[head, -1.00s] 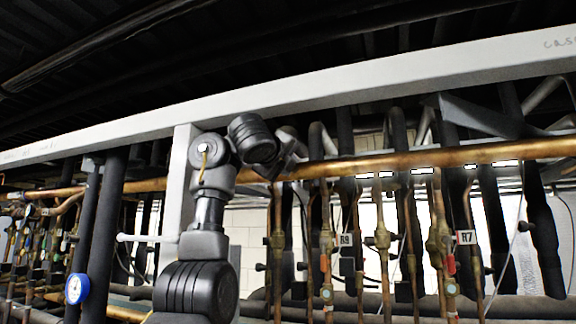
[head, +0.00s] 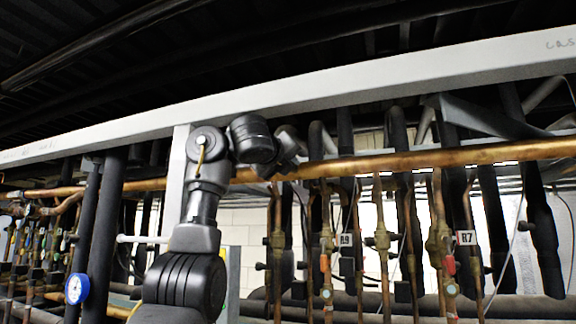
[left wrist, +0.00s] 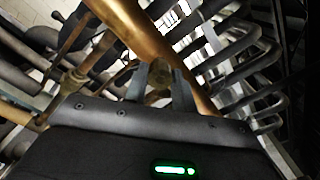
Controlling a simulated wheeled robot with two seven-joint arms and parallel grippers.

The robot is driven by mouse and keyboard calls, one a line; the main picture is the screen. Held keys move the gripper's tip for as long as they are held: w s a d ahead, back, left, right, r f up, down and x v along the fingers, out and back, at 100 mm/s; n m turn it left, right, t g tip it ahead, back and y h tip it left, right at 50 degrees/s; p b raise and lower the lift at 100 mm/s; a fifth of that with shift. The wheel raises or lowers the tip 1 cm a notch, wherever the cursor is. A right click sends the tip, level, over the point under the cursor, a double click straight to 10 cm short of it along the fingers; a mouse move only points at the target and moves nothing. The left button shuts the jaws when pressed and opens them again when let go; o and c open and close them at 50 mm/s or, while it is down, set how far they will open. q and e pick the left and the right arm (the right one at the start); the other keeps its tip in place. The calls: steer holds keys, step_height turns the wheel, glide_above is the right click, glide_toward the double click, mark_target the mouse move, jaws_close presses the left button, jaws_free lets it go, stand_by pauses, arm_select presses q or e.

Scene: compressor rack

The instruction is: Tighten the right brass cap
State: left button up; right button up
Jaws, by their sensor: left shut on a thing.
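My left gripper (head: 288,160) is up at the long copper pipe (head: 400,162) in the head view; its fingertips are hard to make out there. In the left wrist view my left gripper (left wrist: 160,74) has its two dark fingers on either side of a small round brass cap (left wrist: 159,77) and is shut on it. The cap sits right beside the thick copper pipe (left wrist: 140,28). I cannot tell from these frames whether this is the right cap, as no other cap is clear. My right gripper is not in view.
A white beam (head: 320,92) runs above the copper pipe, with a white post (head: 177,185) beside my arm. Several dark insulated pipes and thin copper lines with valves hang below. A blue gauge (head: 77,288) is at lower left. Tags R9 and R7 (head: 467,238) mark lines.

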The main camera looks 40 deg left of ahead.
arm_select(q)
steer(key=o, duration=1)
steer(key=b+v, duration=0.8)
steer(key=v, duration=0.2)
steer(key=shift+s, duration=0.3)
steer(key=shift+w+d, duration=0.1)
steer(key=shift+d, duration=0.15)
